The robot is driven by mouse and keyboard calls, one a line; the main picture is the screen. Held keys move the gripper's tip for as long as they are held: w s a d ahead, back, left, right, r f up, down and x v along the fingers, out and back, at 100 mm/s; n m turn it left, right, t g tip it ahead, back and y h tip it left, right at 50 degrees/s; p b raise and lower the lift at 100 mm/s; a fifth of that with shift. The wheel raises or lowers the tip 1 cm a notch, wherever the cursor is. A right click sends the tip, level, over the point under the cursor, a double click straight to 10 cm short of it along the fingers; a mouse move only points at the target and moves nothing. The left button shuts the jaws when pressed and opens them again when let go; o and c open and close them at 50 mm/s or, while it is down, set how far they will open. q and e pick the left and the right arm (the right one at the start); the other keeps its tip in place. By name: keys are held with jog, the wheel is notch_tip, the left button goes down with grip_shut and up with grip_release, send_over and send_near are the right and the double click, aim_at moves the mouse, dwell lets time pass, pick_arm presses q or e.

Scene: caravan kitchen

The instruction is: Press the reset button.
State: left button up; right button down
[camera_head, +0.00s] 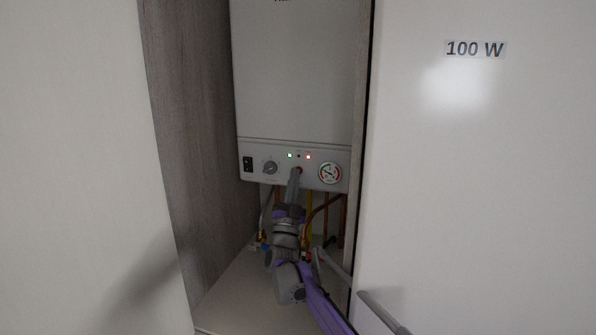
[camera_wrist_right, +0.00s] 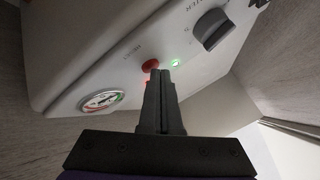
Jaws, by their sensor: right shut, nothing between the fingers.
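A white boiler (camera_head: 292,75) hangs in a narrow cupboard, with a control panel along its lower edge. The red reset button (camera_wrist_right: 150,65) sits on the panel in the right wrist view, and a bit of it shows in the head view (camera_head: 299,170). My right gripper (camera_head: 295,172) is shut and empty, reaching up from below. In the right wrist view its fingertips (camera_wrist_right: 160,72) are at the button's lower edge and partly overlap it. I cannot tell whether they touch it. My left gripper is not in view.
The panel carries a black switch (camera_head: 248,164), a knob (camera_head: 270,167), a green light (camera_head: 290,155), a red light (camera_head: 308,157) and a round gauge (camera_head: 329,173). Pipes (camera_head: 309,215) run below the boiler. The cupboard's grey side wall (camera_head: 190,120) stands close on the left, a white panel (camera_head: 480,180) on the right.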

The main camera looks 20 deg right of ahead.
jog(key=shift+s, duration=0.1)
dwell(0.3)
jog(key=shift+s+a, duration=0.3)
jog(key=shift+s, duration=0.05)
dwell(0.4)
jog(key=s+a, duration=0.2)
jog(key=s, duration=0.1)
jog(key=s+a+b, duration=0.1)
jog(key=s, duration=0.1)
jog(key=shift+a, duration=0.15)
jog(key=shift+n+y, duration=0.3)
dwell(0.4)
